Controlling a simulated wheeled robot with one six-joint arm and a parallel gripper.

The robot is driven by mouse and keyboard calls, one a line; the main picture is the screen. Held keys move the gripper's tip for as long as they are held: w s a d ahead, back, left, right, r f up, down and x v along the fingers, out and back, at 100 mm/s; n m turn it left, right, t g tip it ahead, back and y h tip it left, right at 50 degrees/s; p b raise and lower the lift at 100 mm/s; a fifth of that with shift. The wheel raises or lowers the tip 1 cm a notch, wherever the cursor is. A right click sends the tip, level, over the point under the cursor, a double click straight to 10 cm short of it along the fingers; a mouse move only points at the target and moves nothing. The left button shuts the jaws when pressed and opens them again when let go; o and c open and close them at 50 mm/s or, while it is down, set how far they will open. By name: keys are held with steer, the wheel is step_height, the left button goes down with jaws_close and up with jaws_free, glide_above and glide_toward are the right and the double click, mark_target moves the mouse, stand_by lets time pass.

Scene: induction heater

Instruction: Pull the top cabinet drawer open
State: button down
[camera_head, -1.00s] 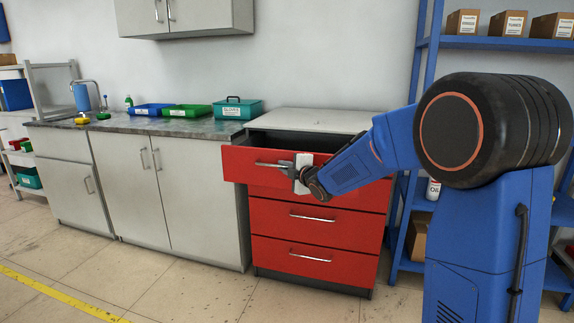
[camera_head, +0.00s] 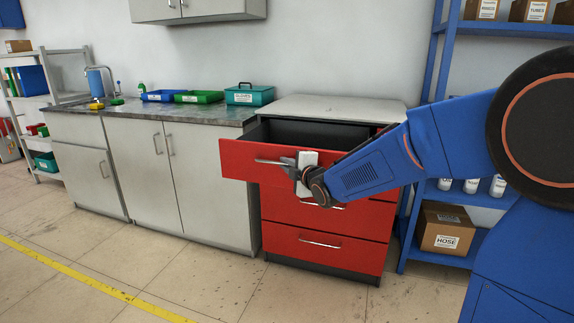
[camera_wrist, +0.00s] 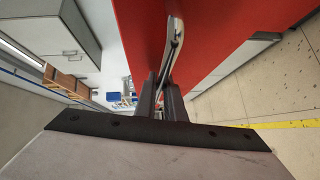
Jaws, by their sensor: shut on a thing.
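The red top drawer (camera_head: 240,160) of the cabinet is pulled out well beyond the drawers below it, and its dark inside (camera_head: 310,133) shows. My gripper (camera_head: 292,163) is at the drawer's front, shut on its silver bar handle (camera_head: 268,161). In the wrist view the handle (camera_wrist: 175,45) runs between the two dark fingers of my gripper (camera_wrist: 162,92), beside the red drawer front. My gripper and arm hide the right part of the drawer front.
Two closed red drawers (camera_head: 318,243) are below. A grey counter with cupboards (camera_head: 200,185) stands to the left, with bins and a teal toolbox (camera_head: 250,95) on it. A blue shelf with a cardboard box (camera_head: 446,228) stands right. The floor in front is clear.

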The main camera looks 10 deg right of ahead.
steer(key=shift+f, duration=0.1)
steer(key=c, duration=1.8)
jaws_free()
steer(key=shift+c, duration=0.2)
steer(key=v, duration=1.7)
steer(key=shift+s, duration=0.2)
steer(key=shift+d, duration=0.2)
